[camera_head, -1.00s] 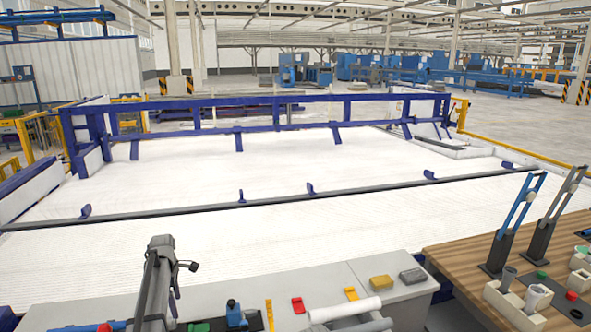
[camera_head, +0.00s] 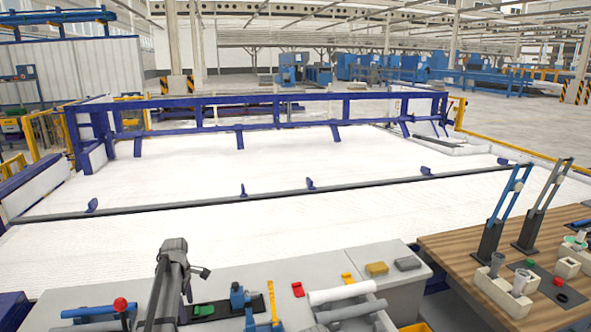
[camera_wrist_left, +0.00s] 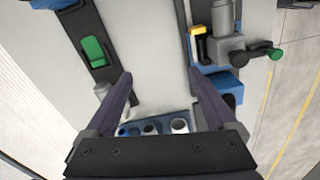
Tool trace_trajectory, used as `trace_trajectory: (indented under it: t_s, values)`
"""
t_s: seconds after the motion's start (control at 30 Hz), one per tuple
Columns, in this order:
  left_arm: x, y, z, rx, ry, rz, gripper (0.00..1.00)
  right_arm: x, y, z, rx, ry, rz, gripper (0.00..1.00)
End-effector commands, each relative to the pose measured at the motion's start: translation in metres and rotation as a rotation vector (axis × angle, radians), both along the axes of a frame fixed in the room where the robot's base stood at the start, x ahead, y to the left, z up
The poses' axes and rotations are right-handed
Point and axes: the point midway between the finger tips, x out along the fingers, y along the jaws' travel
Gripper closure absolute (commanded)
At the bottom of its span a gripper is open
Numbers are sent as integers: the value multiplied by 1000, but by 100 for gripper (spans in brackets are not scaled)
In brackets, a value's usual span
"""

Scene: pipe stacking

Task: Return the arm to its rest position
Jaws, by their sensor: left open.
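My left arm (camera_head: 172,265) rises from the bottom edge in the head view, over the left part of the grey bench. Its fingertips cannot be made out there. In the left wrist view my left gripper (camera_wrist_left: 158,75) is open, with its two dark fingers wide apart and nothing between them but bare grey surface. A blue rack (camera_wrist_left: 150,127) with several round holes or tubes shows low between the fingers, partly hidden by the gripper body. A white pipe (camera_head: 342,290) and a grey pipe (camera_head: 350,311) lie side by side on the bench. My right gripper is not in view.
A green switch (camera_wrist_left: 93,48) lies left of the fingers, and a grey device (camera_wrist_left: 222,45) with knobs stands right of them. A wooden table (camera_head: 450,245) at right holds upright stands (camera_head: 503,215) and small fittings. A large white bed (camera_head: 260,230) lies behind the bench.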

Motion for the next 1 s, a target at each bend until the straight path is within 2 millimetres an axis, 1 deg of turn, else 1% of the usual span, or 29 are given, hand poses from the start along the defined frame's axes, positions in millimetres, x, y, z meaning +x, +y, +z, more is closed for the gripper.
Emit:
trace_trajectory:
  t_s: [0.03, 0.17, 0.27, 0.37, 0.47, 0.5, 0.57, 0.6, 0.67, 0.7, 0.8, 0.83, 0.9, 1.0]
  values:
    - [-8, -12, -4, 1, 2, -39, 10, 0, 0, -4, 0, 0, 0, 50]
    - [-22, -40, -10, 4, 7, -163, 10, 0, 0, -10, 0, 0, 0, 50]
    - [-38, -67, -17, 9, 13, -289, 10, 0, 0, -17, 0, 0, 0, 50]
    - [-61, -100, -25, 13, 20, -449, 10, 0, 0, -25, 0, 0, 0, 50]
    - [-93, -140, -36, 17, 32, -659, 10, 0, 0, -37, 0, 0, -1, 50]
    - [-111, -158, -42, 19, 37, -764, 10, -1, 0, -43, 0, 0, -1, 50]
    - [-142, -188, -52, 21, 48, -948, 10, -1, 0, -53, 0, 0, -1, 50]
    - [-164, -206, -58, 24, 56, -1075, 10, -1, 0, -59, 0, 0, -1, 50]
    - [-194, -228, -66, 27, 68, -1260, 10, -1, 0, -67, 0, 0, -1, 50]
    - [-213, -241, -71, 28, 76, -1375, 10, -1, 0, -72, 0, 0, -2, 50]
    - [-255, -264, -81, 31, 94, -1627, 10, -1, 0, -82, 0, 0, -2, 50]
    - [-265, -269, -83, 32, 100, -1690, 10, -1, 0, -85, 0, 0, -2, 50]
    - [-284, -277, -87, 32, 110, -1813, 10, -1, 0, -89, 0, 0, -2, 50]
    - [-300, -285, -90, 32, 121, -1926, 10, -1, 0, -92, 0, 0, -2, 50]
